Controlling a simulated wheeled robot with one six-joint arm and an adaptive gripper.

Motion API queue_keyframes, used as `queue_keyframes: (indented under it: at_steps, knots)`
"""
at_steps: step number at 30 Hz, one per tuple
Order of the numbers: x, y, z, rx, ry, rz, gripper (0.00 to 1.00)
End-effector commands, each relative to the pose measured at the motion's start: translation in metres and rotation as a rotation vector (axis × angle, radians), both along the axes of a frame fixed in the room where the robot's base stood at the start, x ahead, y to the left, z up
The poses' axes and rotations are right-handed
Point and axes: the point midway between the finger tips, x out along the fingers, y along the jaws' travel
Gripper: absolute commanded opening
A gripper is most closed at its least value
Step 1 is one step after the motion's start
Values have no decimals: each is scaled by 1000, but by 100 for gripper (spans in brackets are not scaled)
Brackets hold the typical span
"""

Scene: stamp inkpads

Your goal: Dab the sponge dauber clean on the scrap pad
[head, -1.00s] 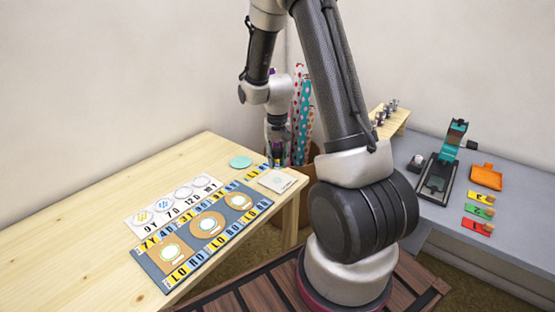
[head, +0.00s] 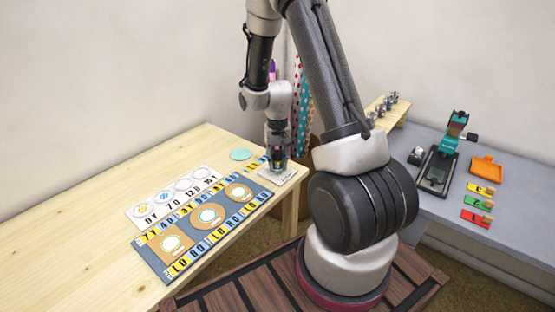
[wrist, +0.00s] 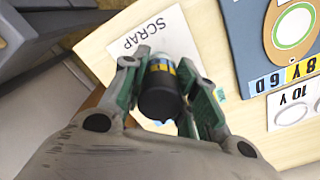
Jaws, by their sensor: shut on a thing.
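My gripper (wrist: 160,85) is shut on the sponge dauber (wrist: 158,95), which has a black end and a yellow and blue band in the wrist view. The scrap pad (wrist: 174,32), a white square lettered SCRAP, lies on the wooden table beneath the dauber. In the head view my gripper (head: 277,150) is over the pad (head: 283,178), near the table's right corner. The dauber's lower tip is hidden, so I cannot tell whether it touches the pad.
A blue board (head: 165,276) with round-marked cards and letter strips lies left of the pad, beside a white strip of circles (head: 145,213). A teal disc (head: 240,154) lies behind. The grey table (head: 455,224) holds a stamping device (head: 441,160), an orange tray (head: 487,167) and coloured pads.

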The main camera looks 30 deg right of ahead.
Motion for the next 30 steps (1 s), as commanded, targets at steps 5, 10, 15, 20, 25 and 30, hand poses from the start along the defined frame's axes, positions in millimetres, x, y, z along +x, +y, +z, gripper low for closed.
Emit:
queue_keyframes:
  at_steps: [5, 10, 15, 20, 25, 30]
  knots:
    - [0, 0, 0, 0, 0, 0, 12]
    - [0, 0, 0, 0, 0, 0, 12]
    - [0, 0, -2, 0, 0, 0, 12]
    - [0, 0, -4, 0, 0, 0, 12]
    - [0, 0, -7, 0, 0, 0, 12]
    - [0, 0, -9, 0, 0, 0, 12]
